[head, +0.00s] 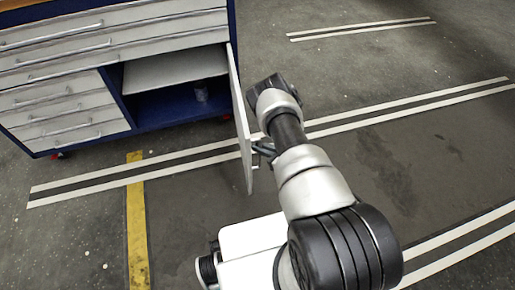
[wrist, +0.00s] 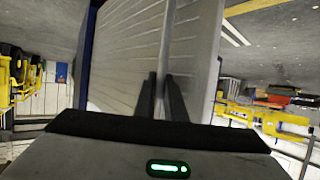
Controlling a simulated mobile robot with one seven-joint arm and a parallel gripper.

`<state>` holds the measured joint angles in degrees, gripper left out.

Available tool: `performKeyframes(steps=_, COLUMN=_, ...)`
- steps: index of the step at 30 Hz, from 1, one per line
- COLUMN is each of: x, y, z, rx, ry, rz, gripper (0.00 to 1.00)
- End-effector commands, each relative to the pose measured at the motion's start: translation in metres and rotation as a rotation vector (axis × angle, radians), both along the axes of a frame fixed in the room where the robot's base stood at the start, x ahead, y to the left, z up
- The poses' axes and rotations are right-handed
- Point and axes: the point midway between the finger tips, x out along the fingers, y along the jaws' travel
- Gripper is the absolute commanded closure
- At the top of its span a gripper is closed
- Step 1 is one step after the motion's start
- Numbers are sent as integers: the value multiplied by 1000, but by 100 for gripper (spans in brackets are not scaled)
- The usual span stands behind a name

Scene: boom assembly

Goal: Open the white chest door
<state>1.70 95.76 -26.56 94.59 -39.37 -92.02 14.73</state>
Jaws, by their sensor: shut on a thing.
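The white chest door (head: 238,115) stands swung wide open at the right end of the blue-and-white chest (head: 117,75), seen nearly edge-on in the head view. The open compartment (head: 175,85) shows a grey shelf and a blue floor. My gripper (head: 262,150) is on the outer, right side of the door, at its handle (head: 255,138). In the wrist view the two dark fingers of my gripper (wrist: 162,98) are close together against pale panels (wrist: 125,60). The gripper is shut on the handle, though the grip itself is mostly hidden.
Shut drawers (head: 60,110) with bar handles fill the chest's left and top. A small dark cup-like item (head: 201,91) stands in the compartment. The grey floor around the door is clear, with white lines and a yellow strip (head: 137,225).

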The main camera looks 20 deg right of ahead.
Motion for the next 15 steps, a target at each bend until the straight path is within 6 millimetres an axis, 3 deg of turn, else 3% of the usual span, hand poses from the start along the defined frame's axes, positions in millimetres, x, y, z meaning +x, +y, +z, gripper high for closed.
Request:
performKeyframes(steps=6, x=3, y=0, z=2, rx=1, ry=-8, rz=-2, gripper=100)
performKeyframes(steps=7, x=3, y=0, z=2, rx=1, ry=-8, rz=-2, gripper=85)
performKeyframes(steps=8, x=3, y=0, z=2, rx=1, ry=-8, rz=-2, gripper=82)
performKeyframes(steps=15, x=1, y=0, z=1, rx=1, ry=-3, rz=-1, gripper=82)
